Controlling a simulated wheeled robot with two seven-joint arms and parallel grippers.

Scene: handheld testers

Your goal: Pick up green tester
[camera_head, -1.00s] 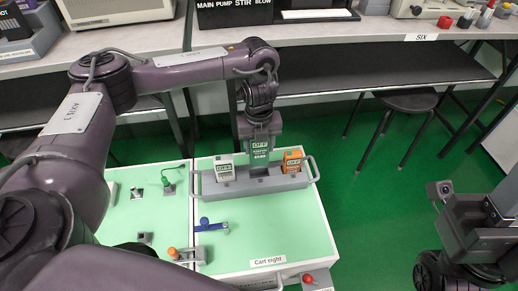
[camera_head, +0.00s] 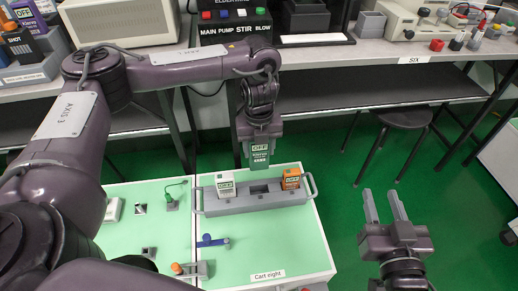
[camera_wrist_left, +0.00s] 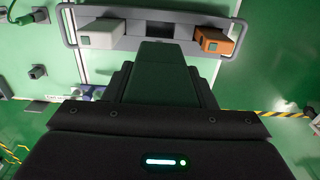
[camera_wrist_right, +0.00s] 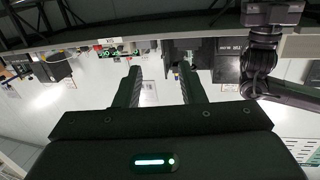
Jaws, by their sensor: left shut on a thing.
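The green tester (camera_head: 260,154) is held upright in my left gripper (camera_head: 259,138), above the grey rack (camera_head: 240,205) on the cart. It also shows in the left wrist view (camera_wrist_left: 160,75) between the fingers of my left gripper, which is shut on it. The rack's middle slot below it is empty. A white tester (camera_head: 226,187) stands in the rack's left slot and an orange tester (camera_head: 291,179) in the right slot. My right gripper (camera_head: 385,206) is open and empty, right of the cart; its spread fingers also show in the right wrist view (camera_wrist_right: 158,85).
The green-topped cart (camera_head: 270,240) carries a blue-handled lever (camera_head: 212,240) and a label, "Cart eight". A bench (camera_head: 350,65) with devices stands behind, with a black stool (camera_head: 403,118) before it. Green floor is clear between the cart and the stool.

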